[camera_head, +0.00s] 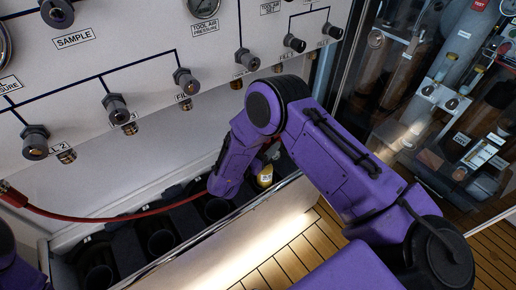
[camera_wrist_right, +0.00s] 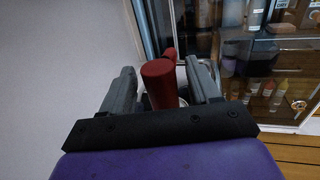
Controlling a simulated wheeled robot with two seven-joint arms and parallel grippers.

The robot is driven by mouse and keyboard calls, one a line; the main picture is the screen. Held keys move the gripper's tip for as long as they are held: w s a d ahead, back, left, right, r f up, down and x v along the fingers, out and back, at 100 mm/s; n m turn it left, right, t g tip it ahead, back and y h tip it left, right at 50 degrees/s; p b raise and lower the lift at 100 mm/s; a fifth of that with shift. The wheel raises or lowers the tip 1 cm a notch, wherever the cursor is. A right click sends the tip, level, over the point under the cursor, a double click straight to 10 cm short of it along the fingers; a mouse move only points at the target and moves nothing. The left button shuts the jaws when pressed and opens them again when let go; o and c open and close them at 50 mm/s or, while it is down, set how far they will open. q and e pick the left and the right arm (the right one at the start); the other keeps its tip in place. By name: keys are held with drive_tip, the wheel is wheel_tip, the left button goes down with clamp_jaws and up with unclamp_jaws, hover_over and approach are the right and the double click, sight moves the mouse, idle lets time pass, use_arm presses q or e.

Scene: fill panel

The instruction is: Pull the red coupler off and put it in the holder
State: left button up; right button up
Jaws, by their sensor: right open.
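In the right wrist view a red coupler (camera_wrist_right: 158,80), a thick red cylinder, stands between the two grey fingers of my right gripper (camera_wrist_right: 161,72). The fingers are apart with the coupler between them; I cannot tell whether either touches it. In the head view my purple right forearm reaches down over the trough and hides the gripper and coupler. The holder (camera_head: 160,242) seems to be the row of dark round cups in the trough under the panel; some show left of my arm. My left gripper is out of view; only a bit of purple arm shows.
A red hose (camera_head: 100,214) runs from the left edge along the trough to behind my right wrist. The white panel (camera_head: 75,90) carries several protruding valve fittings and a gauge (camera_head: 203,7). The trough's pale front wall (camera_head: 230,240) lies below my arm. A glass cabinet stands right.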

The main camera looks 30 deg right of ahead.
drive_tip(key=c, duration=1.1)
drive_tip(key=shift+o, duration=0.2)
drive_tip(key=shift+r+p, duration=1.8)
drive_tip(key=shift+r, duration=0.7)
